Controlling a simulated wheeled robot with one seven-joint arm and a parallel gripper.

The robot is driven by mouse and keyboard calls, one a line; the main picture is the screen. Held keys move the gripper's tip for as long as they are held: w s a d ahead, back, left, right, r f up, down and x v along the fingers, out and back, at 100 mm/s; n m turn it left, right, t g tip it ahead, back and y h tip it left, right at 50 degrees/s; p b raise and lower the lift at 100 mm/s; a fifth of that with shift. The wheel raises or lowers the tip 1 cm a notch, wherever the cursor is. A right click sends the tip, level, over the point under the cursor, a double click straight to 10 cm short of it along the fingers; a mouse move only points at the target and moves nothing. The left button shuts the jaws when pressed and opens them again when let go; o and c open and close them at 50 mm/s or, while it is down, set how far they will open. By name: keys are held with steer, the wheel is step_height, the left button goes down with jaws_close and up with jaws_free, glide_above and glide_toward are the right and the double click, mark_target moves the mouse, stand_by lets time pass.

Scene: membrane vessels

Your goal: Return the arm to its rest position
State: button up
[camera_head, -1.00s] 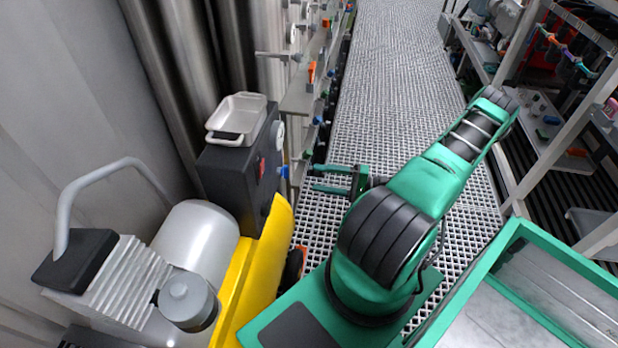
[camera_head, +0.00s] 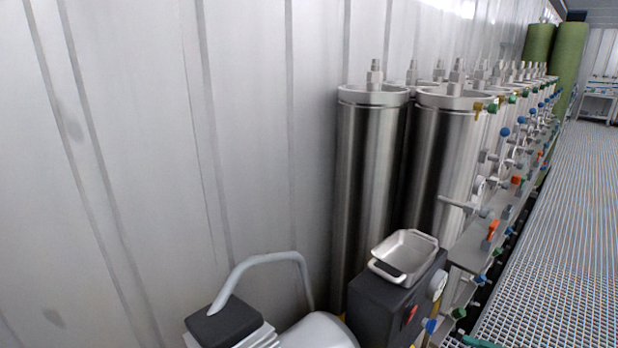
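Only a thin teal sliver shows at the bottom edge of the head view, probably a fingertip of my gripper (camera_head: 482,343). The rest of my gripper and my arm are below the picture, so the arm's pose is hidden. The sliver lies right of a blue knob on a dark box. I cannot tell the finger gap or see anything held.
Steel membrane vessels (camera_head: 372,180) stand along the grey wall (camera_head: 180,150). A metal tray (camera_head: 405,257) sits on the dark box (camera_head: 385,308). Valves and pipes line the vessels' right side. The grated walkway (camera_head: 570,230) at right looks clear.

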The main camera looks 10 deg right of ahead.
steer(key=s+a+r+n+g+h, duration=0.1)
steer(key=s+a+r+g+h, duration=0.2)
steer(key=s+r, duration=0.3)
steer(key=s+a+r+n+g+h, duration=0.1)
steer(key=s+a+r+g+h, duration=0.2)
steer(key=r, duration=1.2)
steer(key=s+a+r+n+g+h, duration=0.2)
steer(key=s+r+g+h, duration=0.3)
steer(key=s+r, duration=0.4)
steer(key=shift+s+a+r+h, duration=0.3)
steer(key=shift+a+r, duration=0.2)
steer(key=shift+r, duration=0.4)
